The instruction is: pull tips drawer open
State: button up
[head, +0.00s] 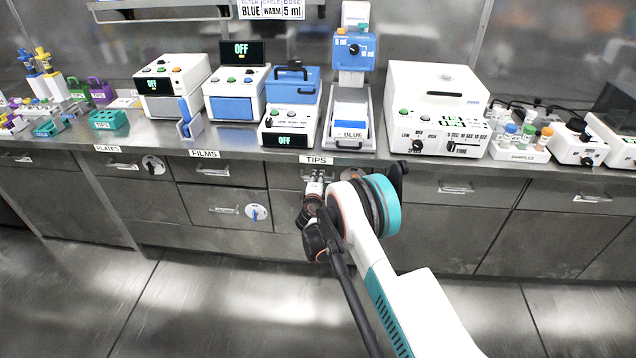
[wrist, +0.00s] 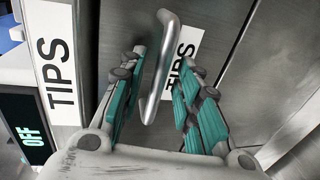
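The tips drawer (head: 283,176) is under the bench, below the TIPS label (head: 316,160) on the bench edge. Its front looks flush with the neighbouring fronts, and my arm hides much of it. In the wrist view, its curved metal handle (wrist: 164,80) stands out from the grey drawer face, which bears another TIPS label (wrist: 186,58). My gripper (head: 314,178) is at the drawer front in the head view. In the wrist view, my gripper (wrist: 164,58) is open, one teal-padded finger on each side of the handle. Gaps show between the fingers and the bar.
The films drawer (head: 222,172) is to the left, and another drawer (head: 458,188) with a handle is to the right. Devices crowd the bench above, including a blue-topped box (head: 293,84) and a large white machine (head: 437,85). The floor (head: 190,300) in front is clear.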

jog(key=shift+w+f, duration=0.1)
jog(key=shift+w, duration=0.4)
grip_shut()
